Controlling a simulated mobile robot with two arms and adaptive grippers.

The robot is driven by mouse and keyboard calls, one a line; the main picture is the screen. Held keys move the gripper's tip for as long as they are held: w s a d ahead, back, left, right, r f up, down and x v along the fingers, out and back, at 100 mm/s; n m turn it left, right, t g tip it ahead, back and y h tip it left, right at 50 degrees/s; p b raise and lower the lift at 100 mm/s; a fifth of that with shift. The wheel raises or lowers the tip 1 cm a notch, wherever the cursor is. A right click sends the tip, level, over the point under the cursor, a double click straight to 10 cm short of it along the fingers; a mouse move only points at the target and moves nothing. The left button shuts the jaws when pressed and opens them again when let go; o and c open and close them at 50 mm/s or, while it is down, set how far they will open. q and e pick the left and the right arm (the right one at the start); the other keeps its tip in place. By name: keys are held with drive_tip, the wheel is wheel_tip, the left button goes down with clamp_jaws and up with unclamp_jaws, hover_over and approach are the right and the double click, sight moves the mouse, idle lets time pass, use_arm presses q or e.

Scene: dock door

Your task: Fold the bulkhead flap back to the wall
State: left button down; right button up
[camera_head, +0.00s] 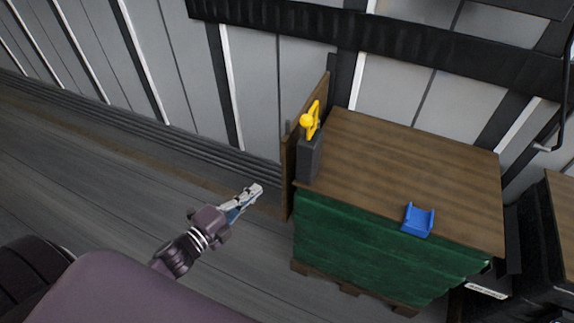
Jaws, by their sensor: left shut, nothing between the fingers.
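A thin brown wooden panel, which looks like the bulkhead flap (289,178), stands upright along the left side of the pallet load, sticking out from the wall. Its far end is near the wall's dark post. A dark grey block (309,160) with a yellow handle and knob (311,122) stands against its right side and hides part of it. My left gripper (257,190) is shut and empty. In the picture it is just left of the panel's near edge, with a gap of floor between them. My right gripper is out of view.
A green-wrapped pallet load (375,248) with a brown top (415,165) stands right of the panel. A blue bracket (418,219) lies on its top. The ribbed grey wall (185,85) runs behind. The wooden floor (110,165) left of the panel is clear.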

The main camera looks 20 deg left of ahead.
use_arm(q)
drive_tip(key=m+h, duration=0.1)
drive_tip(key=m, duration=0.1)
approach(284, 162)
drive_tip(key=s+d+r, duration=0.1)
drive_tip(key=s+r, duration=0.1)
drive_tip(key=shift+t, duration=0.4)
drive_tip(key=x, duration=0.5)
drive_tip(key=p+x, duration=0.1)
drive_tip(key=x, duration=0.4)
drive_tip(key=shift+s+d+r, duration=0.1)
drive_tip(key=shift+d+r, duration=0.05)
drive_tip(key=shift+d, duration=0.05)
drive_tip(key=shift+a+m, duration=0.15)
drive_tip(key=shift+m, duration=0.15)
